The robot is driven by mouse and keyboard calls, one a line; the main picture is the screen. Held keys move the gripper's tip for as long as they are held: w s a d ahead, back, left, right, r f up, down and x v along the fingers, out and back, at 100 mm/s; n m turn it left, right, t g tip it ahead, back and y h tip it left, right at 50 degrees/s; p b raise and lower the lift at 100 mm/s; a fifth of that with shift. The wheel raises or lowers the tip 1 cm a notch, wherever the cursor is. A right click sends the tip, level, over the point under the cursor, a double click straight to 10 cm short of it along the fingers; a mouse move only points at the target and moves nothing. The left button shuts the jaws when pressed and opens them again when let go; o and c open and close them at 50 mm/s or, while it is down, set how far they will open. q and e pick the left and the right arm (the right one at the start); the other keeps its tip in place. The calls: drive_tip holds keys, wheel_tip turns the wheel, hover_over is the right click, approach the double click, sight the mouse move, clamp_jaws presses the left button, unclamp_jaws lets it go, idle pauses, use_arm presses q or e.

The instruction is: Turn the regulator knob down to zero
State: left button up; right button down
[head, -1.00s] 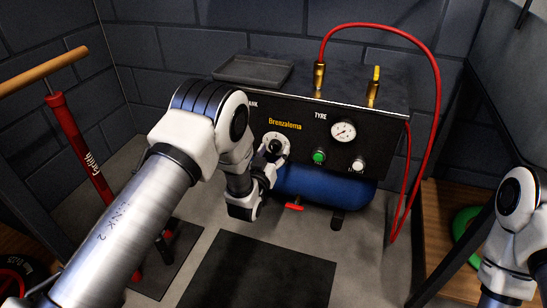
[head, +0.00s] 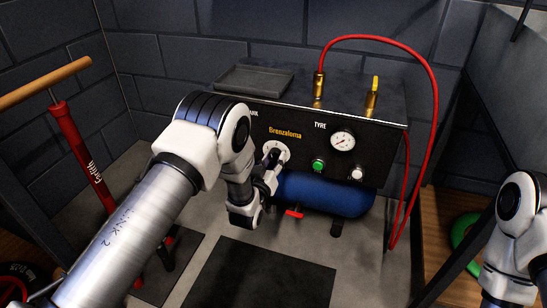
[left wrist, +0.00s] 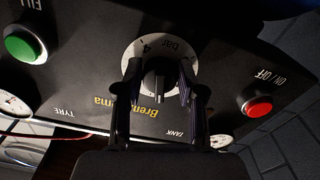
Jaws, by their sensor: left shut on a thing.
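The regulator knob (left wrist: 158,82) is dark, on a round white dial (left wrist: 148,48) marked "bar" on the black compressor panel. In the head view the dial (head: 277,151) shows beside the word "Brenzaloma", with the knob mostly hidden by my left gripper (head: 271,164). In the left wrist view my left gripper (left wrist: 160,76) has its two dark fingers on either side of the knob, shut on it. The knob's exact setting cannot be read. Only part of my right arm shows at the right edge; its gripper is out of view.
A green FILL button (left wrist: 24,44) and a red ON/OFF button (left wrist: 258,106) flank the dial. A tyre gauge (head: 342,141), white button (head: 357,173) and red hose (head: 431,100) are to the right. A blue tank (head: 325,194) sits below. A red floor pump (head: 80,150) stands left.

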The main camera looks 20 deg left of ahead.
use_arm(q)
drive_tip(key=n+p, duration=0.3)
drive_tip(key=shift+d+r, duration=0.1)
drive_tip(key=shift+r, duration=0.2)
drive_tip(key=n+p, duration=0.3)
drive_tip(key=n, duration=0.1)
drive_tip(key=n+p, duration=0.2)
drive_tip(key=n, duration=0.1)
drive_tip(key=shift+d+r+n, duration=0.1)
drive_tip(key=shift+n, duration=0.3)
drive_tip(key=n+p, duration=0.2)
drive_tip(key=n, duration=0.1)
drive_tip(key=shift+p, duration=0.3)
drive_tip(key=n+p, duration=0.2)
drive_tip(key=n, duration=0.4)
drive_tip(key=shift+r+p, duration=0.2)
drive_tip(key=shift+p, duration=0.15)
drive_tip(key=n+p, duration=0.1)
drive_tip(key=n, duration=0.3)
drive_tip(key=o, duration=1.1)
